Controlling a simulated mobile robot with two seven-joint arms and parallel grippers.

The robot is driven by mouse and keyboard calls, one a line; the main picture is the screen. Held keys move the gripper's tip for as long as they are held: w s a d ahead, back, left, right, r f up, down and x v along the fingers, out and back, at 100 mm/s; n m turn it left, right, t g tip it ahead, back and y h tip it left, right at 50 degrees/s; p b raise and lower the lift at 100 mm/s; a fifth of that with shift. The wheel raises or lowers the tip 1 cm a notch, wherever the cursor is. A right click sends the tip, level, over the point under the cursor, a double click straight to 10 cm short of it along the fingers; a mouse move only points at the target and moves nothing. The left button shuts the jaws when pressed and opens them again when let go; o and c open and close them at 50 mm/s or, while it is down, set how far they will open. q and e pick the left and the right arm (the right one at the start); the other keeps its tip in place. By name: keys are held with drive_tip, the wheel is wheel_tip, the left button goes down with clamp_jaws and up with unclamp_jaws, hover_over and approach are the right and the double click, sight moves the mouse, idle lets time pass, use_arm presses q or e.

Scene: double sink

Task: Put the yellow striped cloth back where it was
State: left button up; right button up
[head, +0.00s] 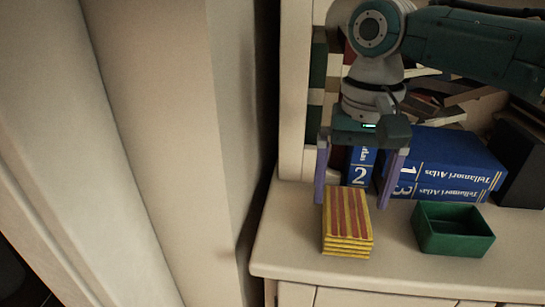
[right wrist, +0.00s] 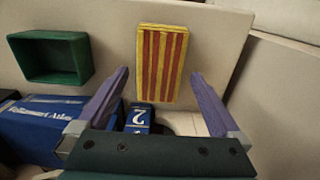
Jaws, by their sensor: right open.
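The yellow cloth with red stripes (head: 347,222) is a folded stack lying on the cream surface, near its left end. It also shows in the right wrist view (right wrist: 161,62), beyond my fingertips. My right gripper (head: 358,204) is open and empty, with its purple fingers pointing down just behind the cloth. In the right wrist view the gripper (right wrist: 158,78) has its fingers spread wider than the cloth, with the cloth's near end roughly centred between them. I cannot tell whether a finger touches it. My left gripper is not in view.
An open green box (head: 452,230) sits to the right of the cloth. The cream surface (head: 393,272) is clear in front. A pale wall or panel (head: 180,150) rises at the left.

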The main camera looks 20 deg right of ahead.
sight(346, 211)
wheel_tip(346, 211, up, 7)
drive_tip(key=p, duration=0.1)
drive_tip(key=s+a+f+n, duration=0.2)
drive_tip(key=a+f, duration=0.1)
drive_tip(key=s+a+f+n, duration=0.1)
drive_tip(key=s+a+f, duration=0.1)
drive_tip(key=shift+a+f+n+t+y, duration=0.15)
drive_tip(key=shift+a+n+t+y, duration=0.1)
drive_tip(key=shift+n+t+y, duration=0.05)
drive_tip(key=s+a+f+n+t+y, duration=0.1)
drive_tip(key=s+a+f+n, duration=0.15)
drive_tip(key=s, duration=0.25)
drive_tip(key=s+a+f+n+t, duration=0.1)
drive_tip(key=s+a+n, duration=0.15)
drive_tip(key=s, duration=0.35)
drive_tip(key=s+d+r+t+h, duration=0.1)
drive_tip(key=s+d, duration=0.3)
drive_tip(key=s, duration=0.1)
drive_tip(key=shift+s+d+r, duration=0.25)
drive_tip(key=shift+s+r, duration=0.05)
drive_tip(key=shift+s, duration=0.1)
